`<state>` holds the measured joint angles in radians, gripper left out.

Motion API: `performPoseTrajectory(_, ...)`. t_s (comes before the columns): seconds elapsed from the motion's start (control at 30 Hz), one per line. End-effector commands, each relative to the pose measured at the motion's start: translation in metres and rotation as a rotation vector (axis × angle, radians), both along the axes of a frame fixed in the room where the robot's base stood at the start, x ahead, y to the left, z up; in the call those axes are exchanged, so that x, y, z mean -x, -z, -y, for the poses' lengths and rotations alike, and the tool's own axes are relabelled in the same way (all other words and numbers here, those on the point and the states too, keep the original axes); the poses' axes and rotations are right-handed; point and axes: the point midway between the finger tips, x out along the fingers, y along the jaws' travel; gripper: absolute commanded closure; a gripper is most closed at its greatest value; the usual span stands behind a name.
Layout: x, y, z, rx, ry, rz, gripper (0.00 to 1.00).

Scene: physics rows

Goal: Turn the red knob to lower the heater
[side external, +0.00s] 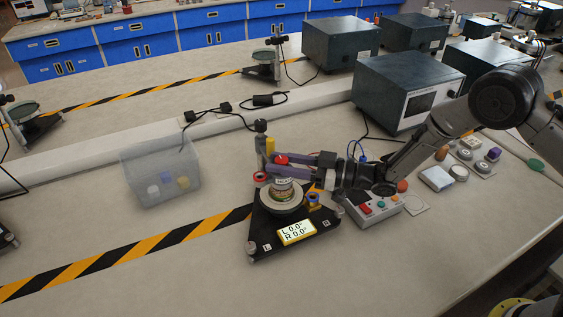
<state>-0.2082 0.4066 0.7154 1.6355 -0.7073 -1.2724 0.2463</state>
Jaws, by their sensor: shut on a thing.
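A red knob (281,160) shows at the tips of my gripper (284,164), beside an upright post (261,148) behind the round stage. My gripper reaches in from the right, nearly level, and its fingers are shut on the red knob, which they partly hide. A small jar-like sample (283,190) stands on the round stage, just below and in front of the fingers. The stage sits on a black triangular base (262,229) with a yellow-framed display (297,232) reading L 0.0° and R 0.0°. I cannot tell which part is the heater.
A yellow cylinder (270,146) and a red ring (260,177) are close to the post. A control box (372,208) with coloured buttons stands right of the base, under my arm. A clear bin (160,172) with small items is at left. Dark instrument boxes (405,90) stand behind.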

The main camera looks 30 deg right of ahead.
Motion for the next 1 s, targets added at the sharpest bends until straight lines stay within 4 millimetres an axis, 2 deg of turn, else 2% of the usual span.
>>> performPoseTrajectory(0.27, 0.0007, -0.0007, -0.0004, -0.001, 0.028, 0.001, 1.00)
performPoseTrajectory(0.47, 0.0019, -0.0007, -0.0017, -0.001, 0.121, 0.001, 1.00)
performPoseTrajectory(1.0, 0.0024, -0.0001, -0.0040, 0.000, 0.588, 0.001, 1.00)
